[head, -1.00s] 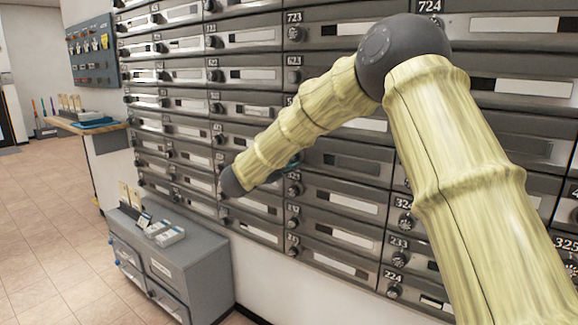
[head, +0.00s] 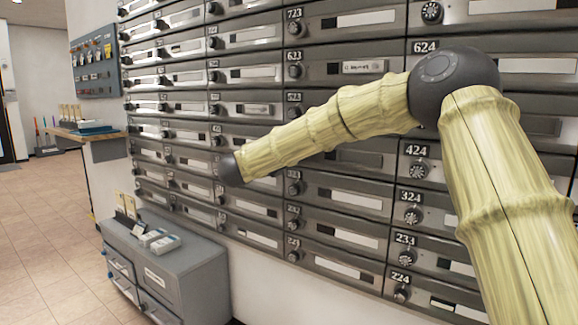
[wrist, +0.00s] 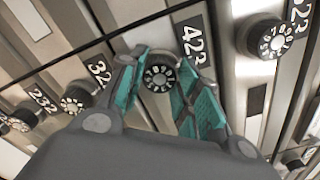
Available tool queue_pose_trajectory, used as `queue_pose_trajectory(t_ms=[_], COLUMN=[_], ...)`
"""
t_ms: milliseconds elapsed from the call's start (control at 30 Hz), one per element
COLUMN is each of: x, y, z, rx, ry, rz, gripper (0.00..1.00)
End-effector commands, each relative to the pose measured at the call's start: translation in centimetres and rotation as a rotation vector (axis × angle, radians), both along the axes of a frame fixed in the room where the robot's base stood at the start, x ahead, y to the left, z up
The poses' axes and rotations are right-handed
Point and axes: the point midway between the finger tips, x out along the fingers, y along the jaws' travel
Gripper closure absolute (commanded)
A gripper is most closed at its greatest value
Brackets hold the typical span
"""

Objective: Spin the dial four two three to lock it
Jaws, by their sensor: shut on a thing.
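The dial (wrist: 159,78) beside the number plate 423 (wrist: 193,44) is a dark round knob with white markings, seen in the wrist view. My gripper (wrist: 160,82) has its two teal fingers on either side of this dial, shut on it. The exact finger contact is partly hidden by the fingers. In the head view the gripper and dial 423 are hidden behind my arm.
Neighbouring dials stand close by: one at the right (wrist: 268,40) and one at the left (wrist: 76,97) in the wrist view. The mailbox wall (head: 340,155) fills the head view. A grey cabinet (head: 185,268) with small boxes stands low at left; open floor (head: 40,230) lies beyond.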

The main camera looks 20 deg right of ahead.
Motion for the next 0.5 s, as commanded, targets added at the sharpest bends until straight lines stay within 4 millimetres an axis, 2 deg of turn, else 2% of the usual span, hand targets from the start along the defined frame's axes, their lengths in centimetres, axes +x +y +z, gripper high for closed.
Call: queue_pose_trajectory(t_ms=[33, 500], x=[-0.03, -0.06], y=[-0.07, -0.13], z=[-0.71, -0.67], rx=[0.029, 0.300], ry=[-0.036, -0.385], rz=[-0.002, -0.002], gripper=[0.91, 0.91])
